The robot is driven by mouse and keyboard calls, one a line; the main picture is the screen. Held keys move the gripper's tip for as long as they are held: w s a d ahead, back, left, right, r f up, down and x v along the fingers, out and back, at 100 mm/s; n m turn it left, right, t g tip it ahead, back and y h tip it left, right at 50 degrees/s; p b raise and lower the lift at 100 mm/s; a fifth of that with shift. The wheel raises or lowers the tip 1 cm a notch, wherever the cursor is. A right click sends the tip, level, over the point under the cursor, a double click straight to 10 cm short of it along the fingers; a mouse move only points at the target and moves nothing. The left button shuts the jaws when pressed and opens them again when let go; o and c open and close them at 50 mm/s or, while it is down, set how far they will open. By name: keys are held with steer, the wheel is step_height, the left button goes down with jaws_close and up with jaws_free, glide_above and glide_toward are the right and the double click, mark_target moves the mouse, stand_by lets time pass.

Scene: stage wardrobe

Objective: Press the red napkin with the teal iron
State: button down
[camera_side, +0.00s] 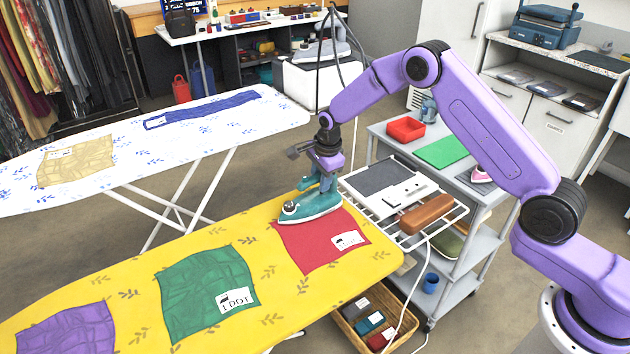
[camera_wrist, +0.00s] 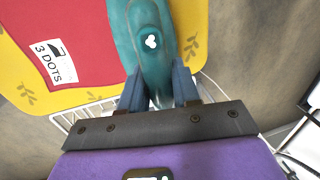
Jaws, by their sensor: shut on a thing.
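The teal iron (camera_side: 312,205) stands at the upper edge of the red napkin (camera_side: 325,240), over its upper left part, on the yellow ironing board (camera_side: 285,285). I cannot tell whether its soleplate touches the cloth. My gripper (camera_side: 326,168) is above the iron, shut on its handle. In the wrist view, the fingers of my gripper (camera_wrist: 160,90) close on both sides of the teal iron (camera_wrist: 150,60). The red napkin (camera_wrist: 90,20) lies to its left there, with a label reading "3 DOTS" (camera_wrist: 54,63).
A green napkin (camera_side: 205,293) and a purple napkin (camera_side: 68,332) lie on the same board. A wire rack (camera_side: 448,212) with a brown block (camera_side: 426,214) adjoins the board's right end. A grey trolley (camera_side: 480,202) stands behind it. A white board (camera_side: 230,118) stands at the back.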

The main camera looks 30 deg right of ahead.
steer(key=shift+d, duration=0.6)
steer(key=shift+a+r, duration=0.1)
steer(key=shift+r, duration=4.25)
steer(key=s+d+r, duration=0.3)
steer(key=s+d, duration=0.3)
steer(key=d, duration=0.5)
steer(key=s+d+r, duration=0.2)
steer(key=s+d, duration=0.5)
steer(key=d, duration=0.4)
steer(key=w+d+f, duration=0.4)
steer(key=w+f, duration=0.8)
steer(key=w, duration=0.1)
steer(key=shift+w+f, duration=0.15)
steer(key=shift+f, duration=0.1)
